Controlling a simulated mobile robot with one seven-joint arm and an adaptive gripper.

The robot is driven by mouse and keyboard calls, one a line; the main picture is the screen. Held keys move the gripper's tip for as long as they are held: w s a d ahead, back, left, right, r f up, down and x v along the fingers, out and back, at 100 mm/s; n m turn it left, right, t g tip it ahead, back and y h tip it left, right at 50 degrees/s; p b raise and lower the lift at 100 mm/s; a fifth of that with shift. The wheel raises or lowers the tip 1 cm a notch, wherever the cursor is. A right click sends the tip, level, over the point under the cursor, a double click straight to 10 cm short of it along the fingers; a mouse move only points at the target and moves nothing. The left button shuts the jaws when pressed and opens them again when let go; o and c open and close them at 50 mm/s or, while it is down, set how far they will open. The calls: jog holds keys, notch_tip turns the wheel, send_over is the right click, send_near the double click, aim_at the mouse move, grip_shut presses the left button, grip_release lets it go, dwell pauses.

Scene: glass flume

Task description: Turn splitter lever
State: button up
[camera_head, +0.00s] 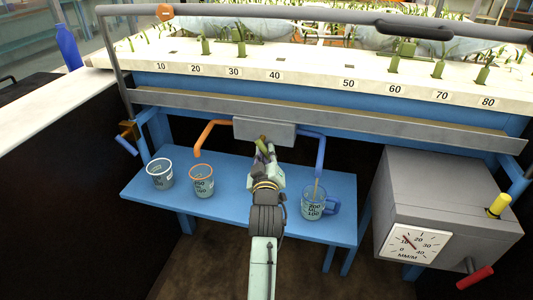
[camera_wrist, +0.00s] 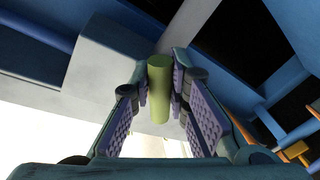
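The splitter is a grey box (camera_head: 251,130) under the flume's front rail, with an orange spout (camera_head: 205,133) on its left and a blue spout (camera_head: 320,150) on its right. Its lever, a short olive-green cylinder (camera_wrist: 159,95), hangs at its front and shows small in the head view (camera_head: 261,141). My gripper (camera_head: 264,152) is at the lever. In the wrist view, its two purple-padded fingers (camera_wrist: 161,90) stand either side of the lever, with narrow gaps visible, so it looks open around it. A thin brownish stream falls from the blue spout into a blue mug (camera_head: 313,208).
A grey box (camera_head: 440,188) with a dial (camera_head: 415,244), yellow knob and red handle stands at right. The rail (camera_head: 340,118) runs above.

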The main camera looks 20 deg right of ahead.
grip_shut()
jog(key=shift+f, duration=0.1)
jog(key=m, duration=0.1)
jog(key=m+b, duration=0.2)
jog(key=shift+w+a+f+t+h, duration=0.25)
jog(key=shift+a+f+t+h, duration=0.05)
jog(key=shift+a, duration=0.1)
jog(key=shift+w+a+m+h+b, duration=0.2)
jog(key=shift+m+b, duration=0.55)
jog(key=shift+m, duration=0.25)
jog(key=shift+w+a+m+h+b, duration=0.1)
jog(key=shift+a+m+h+b, duration=0.1)
jog(key=shift+m+b, duration=0.65)
jog(key=shift+r+m, duration=0.1)
jog(key=shift+m, duration=0.15)
jog(key=shift+o, duration=1.8)
grip_release()
